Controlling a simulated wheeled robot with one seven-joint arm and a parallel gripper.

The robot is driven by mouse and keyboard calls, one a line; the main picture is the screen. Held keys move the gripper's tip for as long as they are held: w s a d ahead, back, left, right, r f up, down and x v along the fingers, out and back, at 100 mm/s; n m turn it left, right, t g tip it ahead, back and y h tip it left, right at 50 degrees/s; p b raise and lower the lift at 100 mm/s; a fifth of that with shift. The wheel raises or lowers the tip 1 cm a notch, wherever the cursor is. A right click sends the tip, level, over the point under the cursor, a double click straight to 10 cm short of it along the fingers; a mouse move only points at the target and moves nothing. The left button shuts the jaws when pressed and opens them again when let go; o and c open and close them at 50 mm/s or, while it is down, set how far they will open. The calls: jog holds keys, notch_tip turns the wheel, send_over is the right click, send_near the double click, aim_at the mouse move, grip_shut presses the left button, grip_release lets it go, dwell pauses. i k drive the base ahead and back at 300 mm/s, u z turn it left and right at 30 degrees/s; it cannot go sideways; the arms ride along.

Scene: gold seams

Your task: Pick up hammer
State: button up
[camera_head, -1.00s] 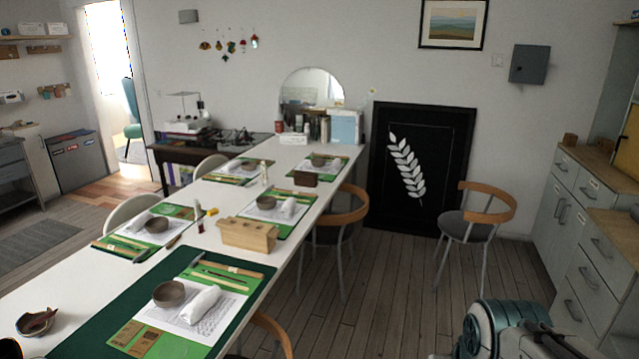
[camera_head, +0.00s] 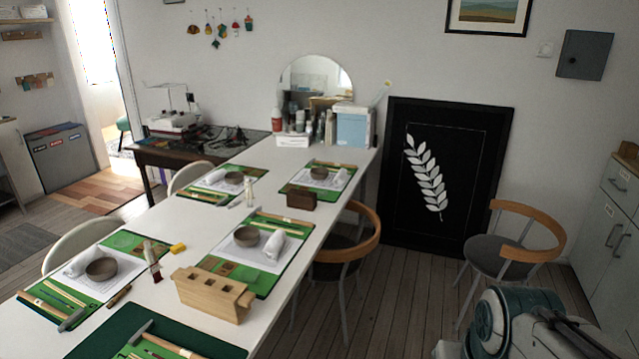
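I cannot make out a hammer for certain. A small tool with a grey end (camera_head: 71,320) lies at the near corner of the left green mat and may be one. A similar grey piece (camera_head: 140,331) lies on the nearest dark green mat, cut off by the bottom edge. Both are too small to name surely. Part of my arm, teal and grey, shows at the bottom right, beyond the table's right side. My gripper is not in view.
The long white table (camera_head: 150,308) carries green mats with bowls and rolled cloths. A wooden block with slots (camera_head: 212,295) stands near its right edge. Chairs with wooden backs (camera_head: 350,245) and (camera_head: 525,235) stand to the right. Bare floor (camera_head: 410,290) lies between the table and my arm.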

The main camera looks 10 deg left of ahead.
aim_at(257, 212)
jog(key=i, duration=2.7)
jog(key=u, duration=2)
